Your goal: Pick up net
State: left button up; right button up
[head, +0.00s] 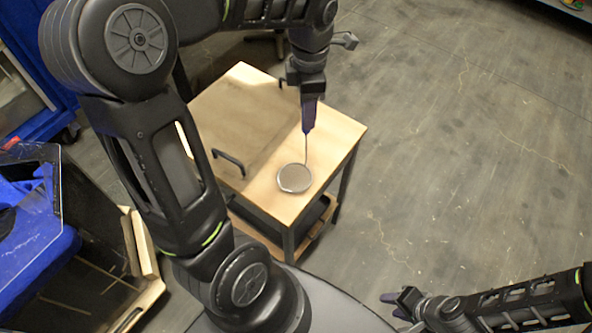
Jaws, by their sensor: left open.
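The net (295,178) has a round grey mesh head and a thin stem that rises to a blue-purple handle (309,115). Its head is over the near right part of the wooden table top (330,135); I cannot tell whether it touches the wood. My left gripper (308,92) is open and over the upper end of the handle, which overlaps its fingers. The finger contact is too small to make out. My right gripper (397,300) is open and empty at the lower right, away from the table.
A black bar handle (229,161) sticks up from the table top, with another (282,84) at the far side. A dark glass-sided tank (95,215) with blue parts stands at the left. The floor right of the table is clear.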

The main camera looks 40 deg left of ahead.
aim_at(306, 132)
pick_arm(q)
jog(key=shift+f, duration=0.15)
notch_tip(306, 132, down, 5)
jog(key=shift+s+a+f+p, duration=0.1)
jog(key=shift+p, duration=0.45)
jog(key=shift+c, duration=0.5)
grip_shut()
dwell(1.1)
